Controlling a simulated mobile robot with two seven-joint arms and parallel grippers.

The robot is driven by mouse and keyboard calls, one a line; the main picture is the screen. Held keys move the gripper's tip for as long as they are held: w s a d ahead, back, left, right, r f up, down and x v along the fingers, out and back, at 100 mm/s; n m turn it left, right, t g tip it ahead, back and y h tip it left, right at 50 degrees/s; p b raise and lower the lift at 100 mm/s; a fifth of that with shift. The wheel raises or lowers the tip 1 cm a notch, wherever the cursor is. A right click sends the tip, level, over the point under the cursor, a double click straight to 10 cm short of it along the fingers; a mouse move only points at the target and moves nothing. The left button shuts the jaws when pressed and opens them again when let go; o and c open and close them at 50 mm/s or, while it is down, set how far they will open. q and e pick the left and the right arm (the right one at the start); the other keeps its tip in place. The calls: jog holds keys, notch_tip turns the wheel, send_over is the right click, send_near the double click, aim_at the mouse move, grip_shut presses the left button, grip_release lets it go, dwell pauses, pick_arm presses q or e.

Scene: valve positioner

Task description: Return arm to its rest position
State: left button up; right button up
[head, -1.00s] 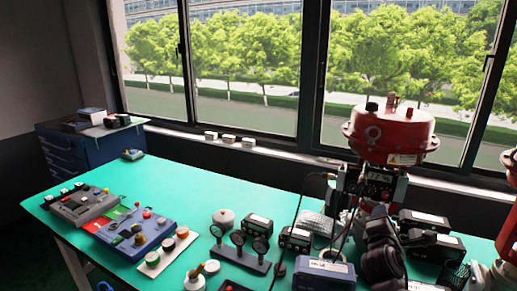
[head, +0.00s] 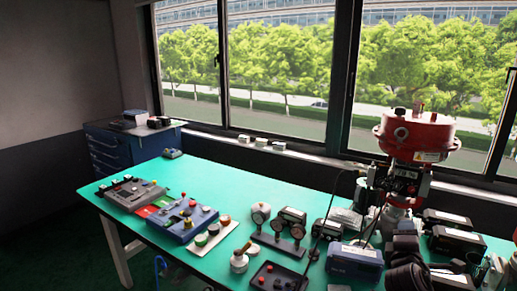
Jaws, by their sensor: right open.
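A valve with a round red actuator (head: 418,135) stands upright on the right of the green table (head: 225,187). A dark positioner (head: 400,180) with a small display is mounted on its front below the red body. My right arm comes up as a dark shape from the bottom edge, in front of the valve. My right gripper (head: 446,268) is low at the lower right, open, with nothing seen between its fingers. It looks apart from the valve, but its dark parts blend with the black boxes behind. My left gripper is not in view.
A blue-grey device (head: 355,260) and black boxes (head: 457,242) crowd the arm. Gauges on a stand (head: 278,243), a dark button box (head: 276,279) and control panels (head: 183,219) stand further left. A thin cable (head: 325,220) hangs left of the valve. The table's back middle is clear.

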jog(key=s+a+f+m+y, duration=0.5)
jog(key=a+f+m+y, duration=0.15)
jog(key=m, duration=0.35)
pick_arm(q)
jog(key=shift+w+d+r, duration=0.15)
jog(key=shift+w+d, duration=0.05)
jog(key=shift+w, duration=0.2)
pick_arm(e)
jog(key=s+a+f+m+g+y, duration=0.1)
jog(key=s+f+m+g, duration=0.1)
jog(key=s+f, duration=0.7)
jog(key=s+a+f+m+g+y, duration=0.1)
jog(key=s+a+f+m+g, duration=0.1)
jog(key=s+f, duration=0.7)
jog(key=s, duration=0.6)
jog(key=shift+s+a+f+m, duration=0.3)
jog(key=shift+s+f+m, duration=0.05)
jog(key=shift+f+m, duration=0.05)
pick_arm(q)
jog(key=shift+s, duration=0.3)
